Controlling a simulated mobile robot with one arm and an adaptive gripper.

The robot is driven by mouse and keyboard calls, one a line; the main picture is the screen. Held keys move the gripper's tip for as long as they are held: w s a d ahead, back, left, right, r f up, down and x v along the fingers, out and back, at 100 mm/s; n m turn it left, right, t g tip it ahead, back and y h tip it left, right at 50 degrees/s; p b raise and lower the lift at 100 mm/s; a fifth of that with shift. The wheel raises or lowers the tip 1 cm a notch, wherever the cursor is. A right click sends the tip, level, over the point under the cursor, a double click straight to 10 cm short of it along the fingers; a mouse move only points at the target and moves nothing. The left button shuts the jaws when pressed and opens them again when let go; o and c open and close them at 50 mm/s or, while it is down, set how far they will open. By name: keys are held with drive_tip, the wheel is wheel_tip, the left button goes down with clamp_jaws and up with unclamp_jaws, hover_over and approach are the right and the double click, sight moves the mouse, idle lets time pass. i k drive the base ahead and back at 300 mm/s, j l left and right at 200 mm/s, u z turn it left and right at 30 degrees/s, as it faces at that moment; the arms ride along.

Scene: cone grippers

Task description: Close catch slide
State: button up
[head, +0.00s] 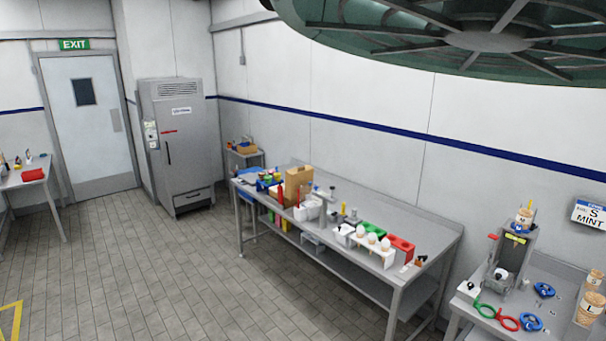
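No part is clearly identifiable as the catch slide. A grey upright device (503,262) stands on the right bench, with a yellow strip near its top and a small red piece at its left side. A tall grey cabinet (176,150) stands by the door, its door shut, with a small red bar on its front; any catch there is too small to make out. My gripper is not in view.
The long steel table (425,232) holds a white rack with cones, red and green blocks, and a cardboard box. The right bench (462,304) has green, red and blue rings. A large round frame (490,40) hangs overhead. The tiled floor (170,270) is open.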

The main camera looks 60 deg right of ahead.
sight(497, 282)
drive_tip(key=k+l+z, duration=0.1)
drive_tip(key=l+z, duration=0.3)
drive_tip(key=l, duration=1)
drive_tip(key=i+l+z, duration=0.1)
drive_tip(key=l+z, duration=0.25)
drive_tip(key=l, duration=1.1)
drive_tip(key=l+z, duration=0.15)
drive_tip(key=l, duration=0.7)
drive_tip(key=l+z, duration=0.15)
drive_tip(key=l, duration=0.65)
drive_tip(key=i+l+z, duration=0.15)
drive_tip(key=l, duration=0.7)
